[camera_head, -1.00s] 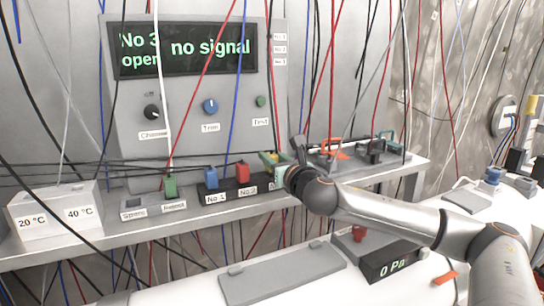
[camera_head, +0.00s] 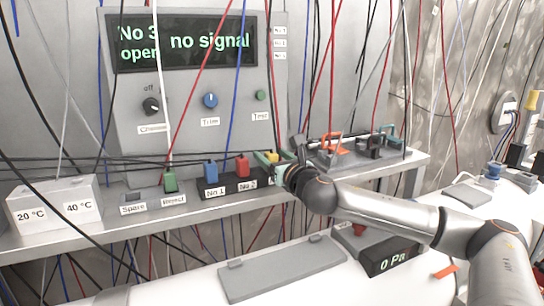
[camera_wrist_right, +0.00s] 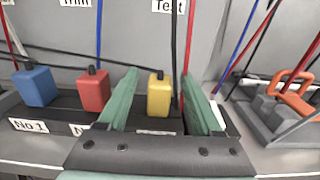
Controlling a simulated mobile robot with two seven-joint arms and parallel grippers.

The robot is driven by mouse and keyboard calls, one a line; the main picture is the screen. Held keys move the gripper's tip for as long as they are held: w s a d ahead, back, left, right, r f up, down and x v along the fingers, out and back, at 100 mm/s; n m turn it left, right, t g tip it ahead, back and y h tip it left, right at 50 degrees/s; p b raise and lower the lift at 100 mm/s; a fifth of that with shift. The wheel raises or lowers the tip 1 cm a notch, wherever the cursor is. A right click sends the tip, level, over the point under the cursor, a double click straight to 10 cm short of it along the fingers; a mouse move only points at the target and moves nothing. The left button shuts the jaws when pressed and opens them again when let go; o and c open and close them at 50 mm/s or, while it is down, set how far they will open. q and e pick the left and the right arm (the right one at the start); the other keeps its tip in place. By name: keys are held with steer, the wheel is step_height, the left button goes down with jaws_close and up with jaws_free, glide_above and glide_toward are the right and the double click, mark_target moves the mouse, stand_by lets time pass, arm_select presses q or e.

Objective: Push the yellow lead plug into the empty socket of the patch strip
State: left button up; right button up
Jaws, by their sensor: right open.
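The black patch strip (camera_head: 227,191) lies on the shelf, with a blue plug (camera_head: 210,174) at No 1 and a red plug (camera_head: 242,167) at No 2. The yellow lead plug (camera_wrist_right: 159,96) stands upright at the strip's right end, beside the red plug (camera_wrist_right: 94,92). In the head view only the top of the yellow plug (camera_head: 272,157) shows. My right gripper (camera_head: 275,161) is open, its green fingers on either side of the yellow plug, with gaps visible in the right wrist view. The socket under the plug is hidden. My left gripper is out of view.
A display (camera_head: 182,41) reads "No 3 open" and "no signal". A green plug (camera_head: 170,182) stands at Reject, beside Spare. A grey rack with an orange handle (camera_head: 331,143) stands right of my gripper. Several hanging leads cross the space above the shelf.

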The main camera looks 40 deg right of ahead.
steer(key=shift+s+a+f+b, duration=0.1)
steer(key=shift+s+b, duration=0.2)
steer(key=shift+s, duration=0.25)
steer(key=b+v, duration=0.4)
steer(key=v, duration=0.7)
steer(key=shift+s+b, duration=0.2)
steer(key=shift+b, duration=0.1)
steer(key=shift+a, duration=0.1)
